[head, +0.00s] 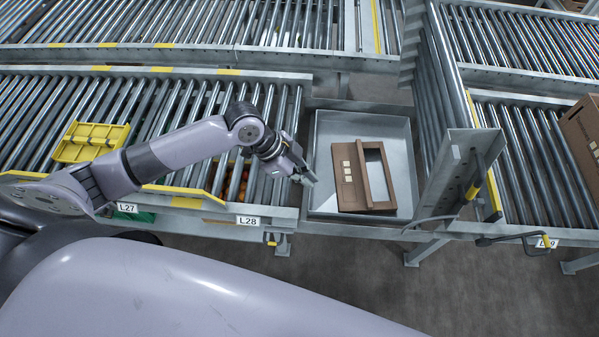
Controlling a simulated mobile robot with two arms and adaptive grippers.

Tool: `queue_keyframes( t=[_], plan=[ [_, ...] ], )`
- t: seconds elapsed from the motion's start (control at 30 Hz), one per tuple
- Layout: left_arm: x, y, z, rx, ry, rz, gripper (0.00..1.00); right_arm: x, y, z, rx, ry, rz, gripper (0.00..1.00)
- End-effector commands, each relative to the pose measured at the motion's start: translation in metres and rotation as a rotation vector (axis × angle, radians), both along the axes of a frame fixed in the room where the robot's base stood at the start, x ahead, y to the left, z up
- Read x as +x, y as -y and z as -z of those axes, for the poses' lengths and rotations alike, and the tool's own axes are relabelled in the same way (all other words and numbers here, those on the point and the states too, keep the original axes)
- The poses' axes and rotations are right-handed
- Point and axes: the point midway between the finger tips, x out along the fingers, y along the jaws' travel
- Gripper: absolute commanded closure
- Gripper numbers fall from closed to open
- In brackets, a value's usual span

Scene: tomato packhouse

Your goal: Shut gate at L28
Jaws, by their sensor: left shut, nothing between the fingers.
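The label L28 (248,220) is on the front rail of the left conveyor, near its right end. Just right of it, a small latch with a yellow part (272,239) hangs under the rail. A hinged roller section, seemingly the gate (436,130), stands raised at the right side of the gap between the conveyors. Its grey end plate (458,175) faces the front. My left gripper (309,179) is shut and empty, above the left edge of the gap and apart from the raised section. My right gripper is out of view.
In the gap, a grey metal tray (405,140) holds a brown carton (349,178). A yellow crate (92,141) sits on the left conveyor. Red produce shows partly beneath my left arm.

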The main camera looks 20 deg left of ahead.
Motion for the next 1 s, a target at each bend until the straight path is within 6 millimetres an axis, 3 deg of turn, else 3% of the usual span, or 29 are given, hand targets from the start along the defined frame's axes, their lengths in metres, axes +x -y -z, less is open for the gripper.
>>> queue_keyframes(
  t=[0.23, 0.43, 0.6, 1.0],
  plan=[
    [0.007, 0.028, 0.046, -0.002, -0.003, 0.0, 1.0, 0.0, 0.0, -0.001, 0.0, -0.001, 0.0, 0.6],
    [0.005, 0.019, 0.074, 0.002, -0.003, -0.001, 1.0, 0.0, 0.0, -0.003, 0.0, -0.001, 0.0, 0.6],
    [0.004, 0.017, 0.083, 0.001, -0.001, -0.001, 1.0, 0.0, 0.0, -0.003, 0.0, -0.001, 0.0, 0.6],
    [0.004, 0.017, 0.083, 0.001, 0.0, 0.0, 1.0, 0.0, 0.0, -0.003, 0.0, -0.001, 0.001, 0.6]
  ],
)
